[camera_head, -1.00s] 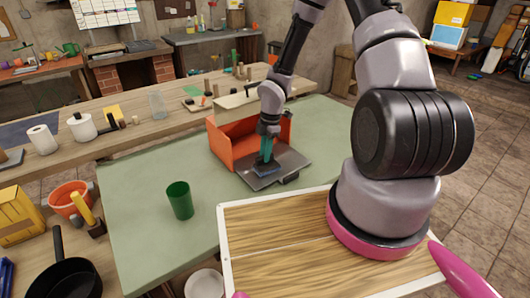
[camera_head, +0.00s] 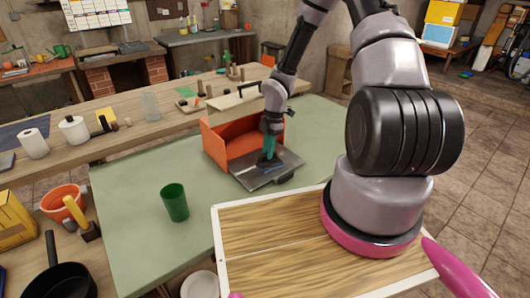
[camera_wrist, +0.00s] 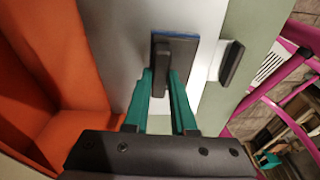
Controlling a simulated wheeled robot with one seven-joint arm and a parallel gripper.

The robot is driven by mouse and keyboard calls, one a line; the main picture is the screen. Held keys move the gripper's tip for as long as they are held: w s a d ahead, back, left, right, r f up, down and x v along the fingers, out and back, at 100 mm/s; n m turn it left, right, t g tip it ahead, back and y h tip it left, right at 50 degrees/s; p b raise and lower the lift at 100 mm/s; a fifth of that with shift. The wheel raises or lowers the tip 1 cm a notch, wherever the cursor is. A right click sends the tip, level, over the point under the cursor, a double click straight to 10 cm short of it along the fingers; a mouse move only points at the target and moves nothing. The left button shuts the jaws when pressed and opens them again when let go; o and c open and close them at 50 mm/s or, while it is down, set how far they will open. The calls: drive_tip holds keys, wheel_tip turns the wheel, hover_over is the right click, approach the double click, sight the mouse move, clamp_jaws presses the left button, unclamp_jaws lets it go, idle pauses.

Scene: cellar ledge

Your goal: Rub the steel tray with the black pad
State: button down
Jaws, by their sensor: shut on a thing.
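The steel tray (camera_head: 246,181) lies flat on the green table top, in front of the orange bin; it also shows in the wrist view (camera_wrist: 205,50). The black pad (camera_wrist: 178,56) has a raised grip and a blue edge underneath. My gripper (camera_wrist: 165,88) is shut on the pad's grip, with one teal finger on each side. The pad is over the tray and appears to rest on it. In the head view my gripper (camera_head: 269,158) is above the tray's middle, and the pad is small and partly hidden there. A dark handle (camera_wrist: 232,62) stands out from the tray's edge.
The open orange bin (camera_head: 230,140) stands close behind and beside the tray. A green cup (camera_head: 174,202) stands at the table's front left. The green table top (camera_head: 130,190) is clear around the cup.

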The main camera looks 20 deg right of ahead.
drive_tip(key=shift+f, duration=0.15)
drive_tip(key=shift+s+a+f, duration=0.1)
drive_tip(key=shift+s+a, duration=0.2)
drive_tip(key=shift+a, duration=0.3)
drive_tip(key=shift+s+a+f, duration=0.1)
drive_tip(key=shift+s+a, duration=0.2)
drive_tip(key=shift+a, duration=0.35)
drive_tip(key=shift+s+a, duration=0.3)
drive_tip(key=shift+a, duration=0.3)
drive_tip(key=shift+r, duration=0.1)
wheel_tip(320, 180, up, 7)
drive_tip(key=shift+w, duration=0.1)
drive_tip(key=shift+f, duration=2.75)
drive_tip(key=shift+f, duration=0.75)
